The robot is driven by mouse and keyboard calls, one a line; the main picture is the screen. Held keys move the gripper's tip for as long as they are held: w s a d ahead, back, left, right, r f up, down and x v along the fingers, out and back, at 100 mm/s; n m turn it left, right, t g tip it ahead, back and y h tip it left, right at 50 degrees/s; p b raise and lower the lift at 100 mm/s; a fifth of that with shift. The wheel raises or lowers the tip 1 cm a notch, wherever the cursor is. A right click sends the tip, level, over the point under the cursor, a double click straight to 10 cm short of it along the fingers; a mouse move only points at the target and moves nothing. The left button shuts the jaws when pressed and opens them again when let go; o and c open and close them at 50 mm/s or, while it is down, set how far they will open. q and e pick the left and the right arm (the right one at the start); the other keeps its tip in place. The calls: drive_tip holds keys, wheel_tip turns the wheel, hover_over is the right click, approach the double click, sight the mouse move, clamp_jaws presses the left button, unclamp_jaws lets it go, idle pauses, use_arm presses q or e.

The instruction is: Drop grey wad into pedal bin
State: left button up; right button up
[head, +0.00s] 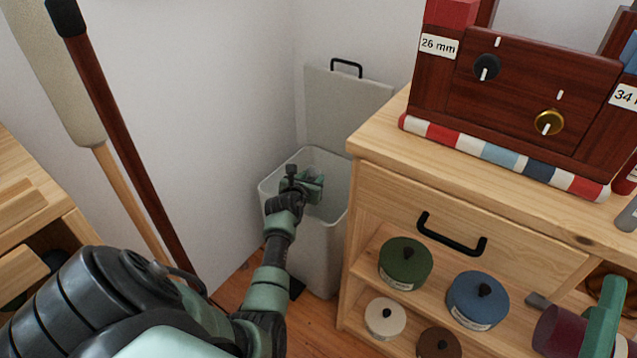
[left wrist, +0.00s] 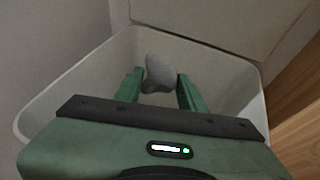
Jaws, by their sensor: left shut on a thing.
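The pedal bin (head: 322,245) is a tall pale grey bin standing in the corner beside the wooden cabinet. Its lid (head: 345,108) is raised open against the wall. My left gripper (head: 308,186) is over the bin's open mouth, reaching in from the front. In the left wrist view, the grey wad (left wrist: 159,72) is a smooth, rounded lump between the two green fingers, and the gripper (left wrist: 160,90) is shut on it. The bin's rim (left wrist: 48,97) surrounds the wad and fingers in that view. In the head view the wad is hidden by the gripper.
The wooden cabinet (head: 470,212) stands close on the bin's right, with several round lidded tins on its shelves. A dark red pole (head: 125,150) and a pale paddle-like thing (head: 62,75) lean at the left. The white wall is close behind the bin.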

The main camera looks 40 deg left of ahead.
use_arm(q)
drive_tip(key=shift+f, duration=0.3)
use_arm(e)
drive_tip(key=shift+s+d+r+t+y, duration=0.15)
drive_tip(key=shift+s+r+t+y, duration=0.35)
drive_tip(key=shift+s+r+t, duration=0.55)
drive_tip(key=shift+r, duration=0.15)
use_arm(q)
drive_tip(key=o, duration=1.4)
use_arm(e)
drive_tip(key=shift+g, duration=0.25)
use_arm(q)
drive_tip(key=shift+s, duration=0.1)
drive_tip(key=p+v, duration=0.3)
drive_tip(key=v, duration=0.4)
drive_tip(key=shift+s+d+r, duration=0.15)
drive_tip(key=shift+s+r, duration=0.05)
use_arm(e)
drive_tip(key=w+f+g+h, duration=0.3)
drive_tip(key=f+g, duration=0.6)
drive_tip(key=f, duration=0.6)
drive_tip(key=shift+w+d+f+g+h, duration=0.3)
drive_tip(key=shift+w+d+g+h, duration=0.1)
drive_tip(key=shift+w, duration=0.75)
